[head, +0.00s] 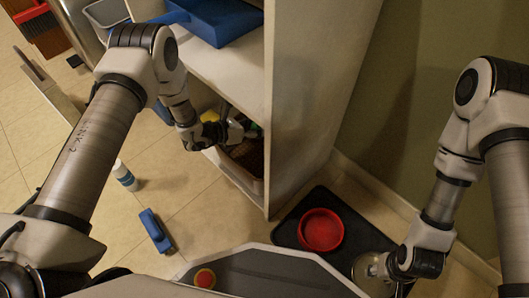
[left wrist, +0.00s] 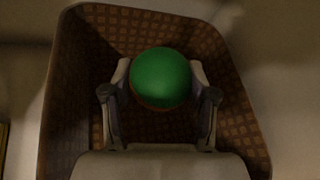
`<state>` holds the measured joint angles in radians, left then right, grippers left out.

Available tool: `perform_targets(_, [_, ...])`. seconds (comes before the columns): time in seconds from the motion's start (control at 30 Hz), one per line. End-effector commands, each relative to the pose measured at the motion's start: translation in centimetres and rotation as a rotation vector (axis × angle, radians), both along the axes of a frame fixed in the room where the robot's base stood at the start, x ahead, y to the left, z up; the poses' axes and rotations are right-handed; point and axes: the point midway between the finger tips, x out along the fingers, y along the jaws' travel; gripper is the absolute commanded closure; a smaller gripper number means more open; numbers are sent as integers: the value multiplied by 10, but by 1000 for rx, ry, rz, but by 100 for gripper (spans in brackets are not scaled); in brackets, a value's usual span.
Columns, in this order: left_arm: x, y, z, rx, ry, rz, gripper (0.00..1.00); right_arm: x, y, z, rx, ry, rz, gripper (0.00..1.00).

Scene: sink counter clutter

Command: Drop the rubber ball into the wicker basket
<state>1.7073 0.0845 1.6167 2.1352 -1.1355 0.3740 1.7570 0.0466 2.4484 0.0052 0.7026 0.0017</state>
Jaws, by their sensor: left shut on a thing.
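The rubber ball (left wrist: 161,77) is green and sits between the two fingers of my left gripper (left wrist: 160,92) in the left wrist view. The gripper is shut on it. The wicker basket (left wrist: 78,118) is brown with a woven pattern, and its inside surrounds the ball and fingers in that view. In the head view my left gripper (head: 240,130) reaches into the lower opening of the white cabinet, over the basket (head: 247,157), which is partly hidden. My right gripper (head: 372,268) is low at the right, near the black mat; its fingers are unclear.
The white cabinet's side panel (head: 315,100) stands right of my left gripper. A blue dustpan (head: 220,22) lies on its top shelf. A white bottle (head: 125,175) and a blue brush-like object (head: 155,231) are on the tiled floor. A red bowl (head: 321,230) sits on a black mat.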

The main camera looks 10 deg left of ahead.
Motion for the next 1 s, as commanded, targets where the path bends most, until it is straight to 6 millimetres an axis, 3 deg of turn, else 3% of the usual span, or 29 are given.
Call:
perform_targets(0.27, [0, 0, -3, 0, 0, 0, 77, 1, 0, -2, 0, -2, 0, 60])
perform_targets(0.3, [0, 0, -3, 0, 0, 0, 32, 1, 0, -2, 0, -2, 0, 60])
perform_targets(0.37, [0, 0, -3, 0, 0, 0, 13, 1, 0, -2, 0, -2, 0, 60])
perform_targets(0.77, [-3, 5, -1, 0, 1, 3, 13, 1, 0, -3, 0, -1, -1, 60])
perform_targets(1.0, [-31, 42, 18, -2, 2, 8, 13, 1, 0, -3, 0, -2, 0, 60])
